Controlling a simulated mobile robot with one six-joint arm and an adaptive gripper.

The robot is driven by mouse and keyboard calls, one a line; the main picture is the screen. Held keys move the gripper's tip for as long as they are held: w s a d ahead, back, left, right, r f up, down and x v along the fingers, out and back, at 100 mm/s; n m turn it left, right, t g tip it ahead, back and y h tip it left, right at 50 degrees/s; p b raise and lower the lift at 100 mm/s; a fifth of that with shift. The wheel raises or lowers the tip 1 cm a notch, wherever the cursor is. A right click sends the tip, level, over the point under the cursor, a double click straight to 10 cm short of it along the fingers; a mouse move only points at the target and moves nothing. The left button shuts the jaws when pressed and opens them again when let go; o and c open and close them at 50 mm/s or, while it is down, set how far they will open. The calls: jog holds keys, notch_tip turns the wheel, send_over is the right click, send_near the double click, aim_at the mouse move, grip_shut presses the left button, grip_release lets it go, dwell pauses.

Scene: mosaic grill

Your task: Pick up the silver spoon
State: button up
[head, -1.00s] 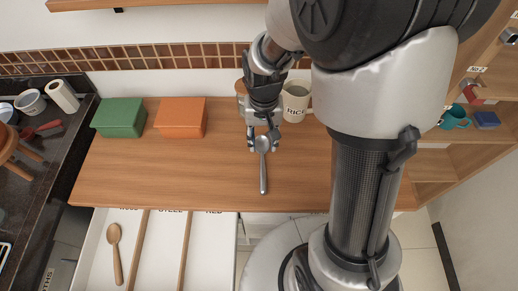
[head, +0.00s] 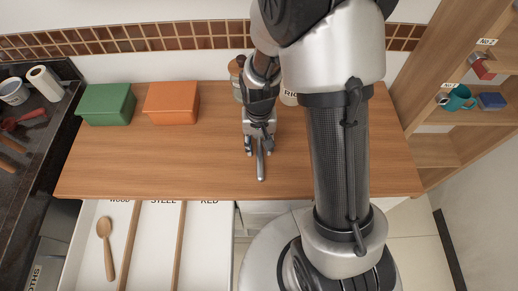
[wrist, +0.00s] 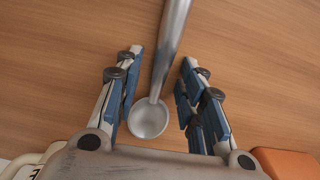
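The silver spoon (head: 261,170) lies on the wooden counter (head: 200,175), its handle pointing toward the counter's front edge. My gripper (head: 261,146) is over the bowl end and hides the bowl in the head view. In the wrist view the spoon (wrist: 150,115) shows its round bowl and part of its handle between the two blue-padded fingers of my gripper (wrist: 155,85). The fingers are open, with a gap on each side of the spoon. The exact height of the fingertips above the counter is hard to tell.
A green box (head: 106,105) and an orange box (head: 171,103) stand at the back left. An open drawer (head: 150,245) below has WOOD, STEEL and RED compartments. A wooden spoon (head: 106,250) lies in the left one. A RICE canister (head: 289,97) is partly hidden behind my arm.

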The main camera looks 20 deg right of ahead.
jog(key=shift+r, duration=0.1)
grip_shut()
dwell(0.3)
jog(key=shift+r, duration=0.1)
